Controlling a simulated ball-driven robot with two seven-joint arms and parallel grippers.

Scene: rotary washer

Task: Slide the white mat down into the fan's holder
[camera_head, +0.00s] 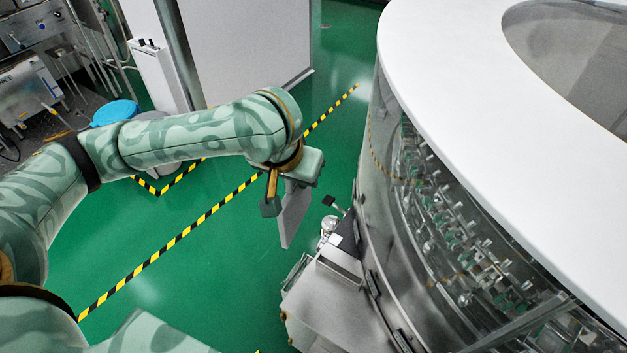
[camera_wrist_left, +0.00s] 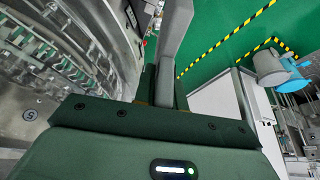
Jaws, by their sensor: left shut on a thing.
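My left gripper (camera_head: 287,193) is shut on the white mat (camera_head: 293,218), a thin flat panel that looks light grey and hangs down from the fingers. In the left wrist view the mat (camera_wrist_left: 174,45) stands out edge-on from between the fingers. The gripper is in the air over the green floor, left of the round washer. I cannot make out the fan or its holder for certain. A steel housing (camera_head: 325,300) with a slot-like recess sits low at the washer's side, below and right of the mat, apart from it. My right gripper is not in view.
The large round washer (camera_head: 470,90) with a white top rim and clear side wall fills the right. A small dark bracket (camera_head: 346,238) stands out near the housing. Green floor (camera_head: 240,260) is free at the left. A blue-lidded bin (camera_head: 115,112) is behind my arm.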

